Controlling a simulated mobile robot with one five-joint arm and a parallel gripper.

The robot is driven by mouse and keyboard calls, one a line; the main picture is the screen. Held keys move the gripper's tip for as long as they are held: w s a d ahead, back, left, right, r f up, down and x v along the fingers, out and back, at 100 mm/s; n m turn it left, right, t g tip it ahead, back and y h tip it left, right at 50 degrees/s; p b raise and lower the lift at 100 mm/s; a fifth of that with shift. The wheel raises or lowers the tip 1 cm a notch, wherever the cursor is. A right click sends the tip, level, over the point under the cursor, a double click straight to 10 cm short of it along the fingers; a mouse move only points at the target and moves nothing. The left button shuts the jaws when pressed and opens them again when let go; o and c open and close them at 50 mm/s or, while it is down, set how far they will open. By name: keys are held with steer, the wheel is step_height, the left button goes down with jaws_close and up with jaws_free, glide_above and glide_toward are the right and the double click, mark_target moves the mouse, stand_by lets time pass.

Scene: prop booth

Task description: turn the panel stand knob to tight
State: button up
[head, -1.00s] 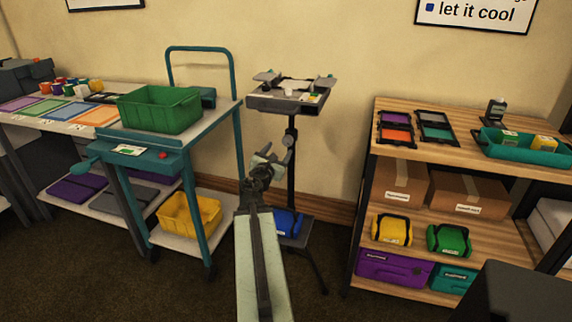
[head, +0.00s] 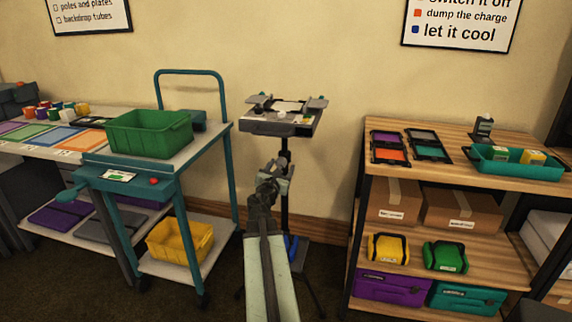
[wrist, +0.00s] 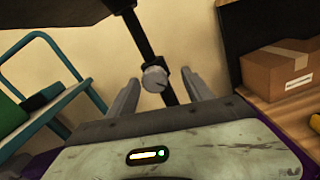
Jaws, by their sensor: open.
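The panel stand (head: 285,122) stands against the back wall between the trolley and the shelf, a flat head on a dark pole. Its grey knob (wrist: 154,79) shows on the pole in the wrist view, with the dark pole (wrist: 143,38) running above and below it. My gripper (wrist: 157,88) is open, one finger on each side of the knob as seen from the wrist, with nothing held. Whether the knob lies between the fingers or beyond them I cannot tell. In the head view my gripper (head: 274,172) is in front of the pole and hides the knob.
A teal trolley (head: 168,176) with a green bin (head: 150,134) stands close on the left. A wooden shelf (head: 455,169) with cardboard boxes stands on the right. Carpet is open between them, with the stand's legs (head: 308,285) spread there.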

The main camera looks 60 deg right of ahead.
mark_target(281, 163)
steer(key=d, duration=0.1)
steer(key=w+d, duration=0.1)
steer(key=shift+w+d, duration=0.3)
steer(key=shift+a, duration=0.1)
steer(key=shift+c, duration=0.9)
jaws_close()
